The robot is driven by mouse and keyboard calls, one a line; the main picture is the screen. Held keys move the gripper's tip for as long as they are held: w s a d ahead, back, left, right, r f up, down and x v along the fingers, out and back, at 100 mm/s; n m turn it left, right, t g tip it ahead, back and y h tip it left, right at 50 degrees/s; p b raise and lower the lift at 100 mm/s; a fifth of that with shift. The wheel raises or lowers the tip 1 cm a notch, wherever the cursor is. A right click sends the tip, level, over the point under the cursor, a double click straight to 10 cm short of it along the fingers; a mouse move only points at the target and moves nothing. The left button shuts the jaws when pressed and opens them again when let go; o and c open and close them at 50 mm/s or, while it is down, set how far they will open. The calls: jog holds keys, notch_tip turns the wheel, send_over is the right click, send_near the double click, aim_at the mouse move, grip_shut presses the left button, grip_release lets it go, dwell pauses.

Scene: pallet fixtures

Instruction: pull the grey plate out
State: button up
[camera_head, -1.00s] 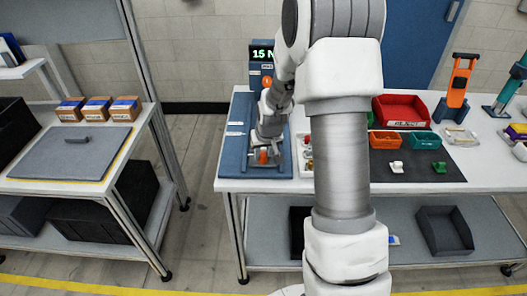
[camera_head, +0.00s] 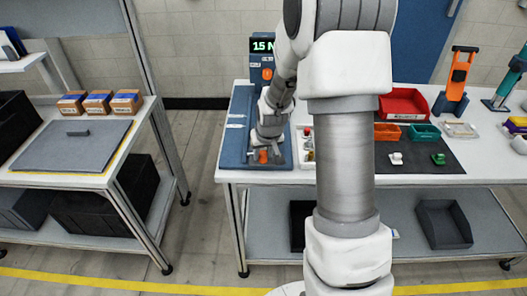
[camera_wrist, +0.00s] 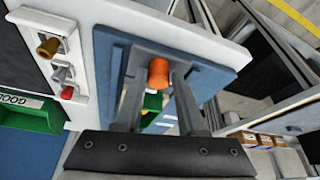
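A grey plate (camera_wrist: 146,60) lies on a blue base (camera_wrist: 103,55) in the wrist view, with an orange knob (camera_wrist: 158,74) standing up from it. In the head view the orange knob (camera_head: 263,156) shows at the front of the blue base (camera_head: 232,150) on the right bench. My gripper (camera_wrist: 158,85) is pointed down over the plate, one finger on each side of the knob. The fingers look spread, with narrow gaps beside the knob. A green piece (camera_wrist: 152,103) shows between the fingers. My gripper and arm hide part of the plate in the head view.
A tray of small coloured parts (camera_wrist: 62,62) sits close beside the blue base. Red (camera_head: 403,104), orange and green bins stand farther right. A display (camera_head: 262,60) stands behind the base. The left bench (camera_head: 130,130) holds a grey board (camera_head: 75,150), with open floor between benches.

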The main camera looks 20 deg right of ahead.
jog(key=o, duration=0.3)
jog(key=shift+r, duration=0.1)
jog(key=v, duration=1.7)
jog(key=shift+s+r+p, duration=0.1)
jog(key=shift+r+p, duration=0.1)
jog(key=shift+p, duration=0.1)
jog(key=shift+n+t+y, duration=0.3)
jog(key=shift+n+t, duration=0.3)
jog(key=shift+n, duration=0.2)
jog(key=s+a+r, duration=0.2)
jog(key=s, duration=0.4)
jog(key=s+a+r, duration=0.3)
jog(key=s, duration=0.4)
jog(key=s+a+r, duration=0.2)
jog(key=s+a, duration=0.1)
jog(key=s, duration=0.3)
jog(key=shift+s+a+r, duration=0.15)
jog(key=shift+s+r, duration=0.15)
jog(key=shift+s, duration=0.1)
